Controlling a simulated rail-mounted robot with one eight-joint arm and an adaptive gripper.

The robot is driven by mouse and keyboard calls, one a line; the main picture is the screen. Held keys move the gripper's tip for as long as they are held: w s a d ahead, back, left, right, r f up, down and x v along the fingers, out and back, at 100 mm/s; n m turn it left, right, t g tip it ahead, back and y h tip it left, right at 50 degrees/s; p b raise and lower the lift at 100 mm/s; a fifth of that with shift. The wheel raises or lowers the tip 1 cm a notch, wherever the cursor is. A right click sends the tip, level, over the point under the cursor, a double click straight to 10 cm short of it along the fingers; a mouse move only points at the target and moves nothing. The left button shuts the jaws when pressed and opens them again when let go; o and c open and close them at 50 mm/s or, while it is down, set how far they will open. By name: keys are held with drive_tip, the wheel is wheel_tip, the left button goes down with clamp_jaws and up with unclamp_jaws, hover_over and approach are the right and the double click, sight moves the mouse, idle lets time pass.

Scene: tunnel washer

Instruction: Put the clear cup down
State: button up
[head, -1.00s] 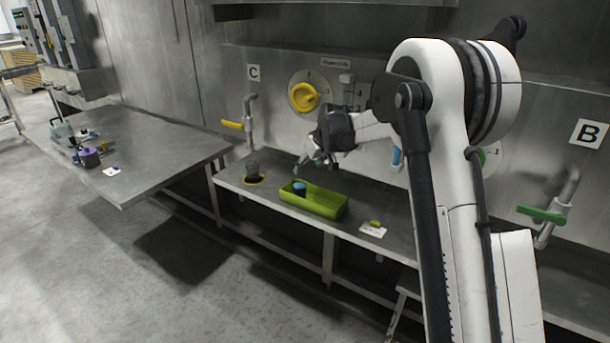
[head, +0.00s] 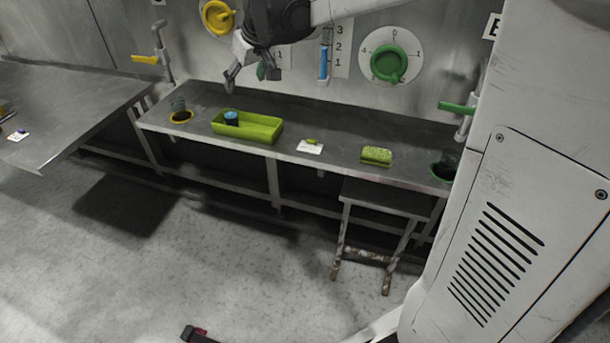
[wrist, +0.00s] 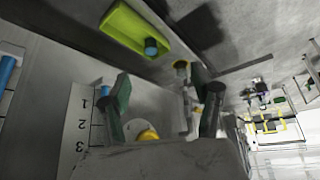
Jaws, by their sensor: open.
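A clear, greyish cup (head: 178,104) stands at the yellow ring (head: 181,117) on the left end of the bench in the head view. A second dark, see-through cup (head: 451,158) stands at a green ring at the bench's right end, partly hidden by my body. My gripper (head: 252,82) is open and empty, above and behind the green tray, right of the left cup and apart from it. In the wrist view my gripper's fingers (wrist: 164,100) are spread with nothing held between them. The yellow ring (wrist: 181,65) shows beyond them; the cup is hard to make out there.
A green tray (head: 262,134) holding a blue-topped item (head: 231,117) sits on the bench (head: 335,138). A white card (head: 309,148) and a green sponge (head: 376,155) lie to its right. Yellow and green handles, a green dial (head: 390,63) and a blue gauge line the wall behind.

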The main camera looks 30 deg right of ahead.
drive_tip(key=s+f+m, duration=0.1)
drive_tip(key=s+f, duration=0.1)
drive_tip(key=s, duration=1.4)
drive_tip(key=s+f+m+t+h, duration=0.1)
drive_tip(key=s+f, duration=0.1)
drive_tip(key=s, duration=1.4)
drive_tip(key=shift+s+a+f+m, duration=0.15)
drive_tip(key=shift+s+f+m, duration=0.05)
drive_tip(key=shift+f+m, duration=0.2)
wheel_tip(320, 180, down, 5)
drive_tip(key=b, duration=0.5)
